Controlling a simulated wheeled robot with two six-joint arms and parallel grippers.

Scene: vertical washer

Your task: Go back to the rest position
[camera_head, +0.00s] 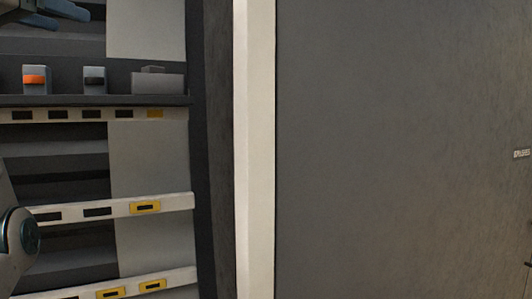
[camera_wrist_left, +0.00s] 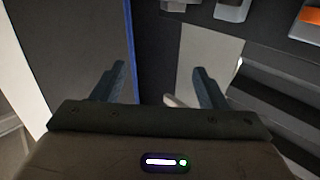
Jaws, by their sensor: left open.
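My left gripper (camera_head: 68,16) shows at the top left corner of the head view, partly cut off by the frame edge. In the left wrist view its two fingers (camera_wrist_left: 158,82) stand apart with nothing held between them. A dark panel and a pale grey surface lie beyond the fingers. A joint of my arm shows at the left edge of the head view. My right gripper is not in view.
A shelf rack (camera_head: 95,100) with labelled white rails fills the left. An orange-marked grey item (camera_head: 35,80), a dark-marked one (camera_head: 95,79) and a grey box (camera_head: 157,83) stand on it. A white post (camera_head: 255,150) and large dark grey panel (camera_head: 400,150) are to the right.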

